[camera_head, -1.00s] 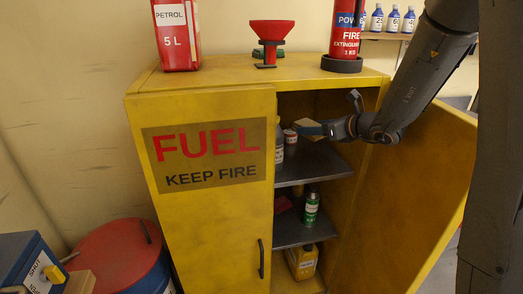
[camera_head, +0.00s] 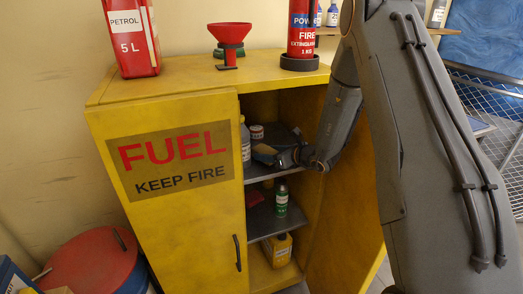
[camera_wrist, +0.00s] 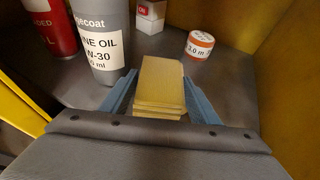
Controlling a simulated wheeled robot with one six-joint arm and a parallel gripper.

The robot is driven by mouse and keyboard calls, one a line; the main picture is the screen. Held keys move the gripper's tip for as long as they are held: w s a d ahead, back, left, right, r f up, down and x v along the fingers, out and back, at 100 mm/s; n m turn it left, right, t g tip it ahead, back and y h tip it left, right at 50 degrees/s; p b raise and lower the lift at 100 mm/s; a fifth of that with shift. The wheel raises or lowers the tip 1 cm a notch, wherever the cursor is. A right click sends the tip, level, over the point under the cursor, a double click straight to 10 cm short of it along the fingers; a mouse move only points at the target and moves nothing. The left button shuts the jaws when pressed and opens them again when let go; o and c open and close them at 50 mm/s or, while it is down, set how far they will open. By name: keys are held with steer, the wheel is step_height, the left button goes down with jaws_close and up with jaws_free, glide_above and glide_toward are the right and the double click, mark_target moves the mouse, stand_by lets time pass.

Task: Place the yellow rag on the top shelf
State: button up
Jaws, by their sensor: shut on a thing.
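The yellow rag (camera_wrist: 161,84) is a folded, layered pad held between the blue fingers of my gripper (camera_wrist: 158,98) in the wrist view. In the head view my gripper (camera_head: 277,156) reaches through the open right side of the yellow cabinet (camera_head: 175,230), and the rag (camera_head: 264,149) shows small at its tip. The rag is over the dark grey top shelf (camera_head: 262,173), low and close to its surface; I cannot tell if it touches. The shelf also shows in the wrist view (camera_wrist: 232,75).
A grey engine oil bottle (camera_wrist: 103,45) stands just left of the rag. An orange-and-white roll (camera_wrist: 199,45), a small red-and-white box (camera_wrist: 150,16) and a red container (camera_wrist: 48,28) stand farther back. A green can (camera_head: 282,200) is on the shelf below. Shelf right of the rag is clear.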

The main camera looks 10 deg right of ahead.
mark_target(262, 149)
steer(key=w+a, duration=0.1)
steer(key=w+a+p, duration=0.1)
steer(key=w, duration=0.1)
steer(key=shift+w+a, duration=0.15)
steer(key=shift+a, duration=0.05)
steer(key=shift+d+f+p, duration=0.1)
steer(key=shift+f+p, duration=0.35)
steer(key=shift+f, duration=0.15)
steer(key=shift+f, duration=0.1)
steer(key=o, duration=0.8)
